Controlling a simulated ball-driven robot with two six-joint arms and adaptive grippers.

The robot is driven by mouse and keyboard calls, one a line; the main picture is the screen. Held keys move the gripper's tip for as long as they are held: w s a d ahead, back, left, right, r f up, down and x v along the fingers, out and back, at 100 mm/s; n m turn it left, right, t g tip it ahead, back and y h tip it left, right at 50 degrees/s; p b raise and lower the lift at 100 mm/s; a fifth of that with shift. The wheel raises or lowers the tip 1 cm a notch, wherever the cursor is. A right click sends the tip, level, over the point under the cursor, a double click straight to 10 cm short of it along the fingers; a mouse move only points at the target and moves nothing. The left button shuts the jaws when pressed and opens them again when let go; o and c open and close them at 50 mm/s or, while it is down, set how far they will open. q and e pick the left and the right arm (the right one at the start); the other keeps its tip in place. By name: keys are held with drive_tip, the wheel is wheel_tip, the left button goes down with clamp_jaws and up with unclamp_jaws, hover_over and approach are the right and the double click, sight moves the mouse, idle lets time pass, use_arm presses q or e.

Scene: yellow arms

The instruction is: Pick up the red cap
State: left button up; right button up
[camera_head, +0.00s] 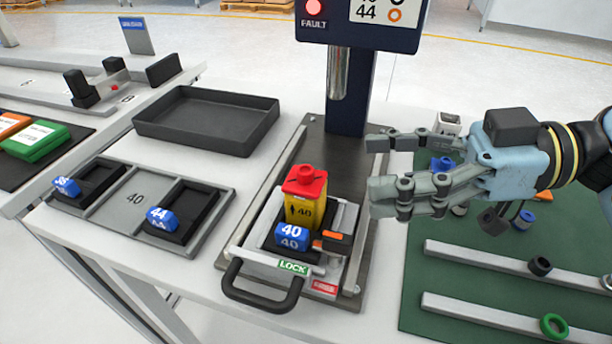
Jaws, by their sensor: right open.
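The red cap (305,181) sits on top of a yellow block marked 40 (302,211). The block stands upright in the fixture (338,228) below the metal press column. My right gripper (373,166) comes in from the right and is open, with its fingers pointing left. Its fingertips are to the right of the cap and apart from it, with nothing between them. My left gripper is not in view.
A blue 40 tag (291,237) and a dark handle (262,295) are at the fixture's front. An empty dark tray (207,121) stands left. A grey holder (133,207) has blue tags 38 and 44. Rails (480,312) and small parts lie on a green mat (420,285) at right.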

sight(305, 169)
drive_tip(key=a, duration=0.2)
drive_tip(key=shift+a, duration=0.35)
drive_tip(key=shift+w+a+f, duration=0.1)
drive_tip(key=shift+a+f, duration=0.1)
drive_tip(key=shift+a, duration=0.1)
drive_tip(key=x, duration=0.5)
drive_tip(key=shift+a+r, duration=0.1)
drive_tip(key=shift+a, duration=0.1)
drive_tip(key=shift+c, duration=0.9)
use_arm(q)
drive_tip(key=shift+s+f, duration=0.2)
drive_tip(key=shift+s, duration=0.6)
use_arm(e)
drive_tip(key=c, duration=0.7)
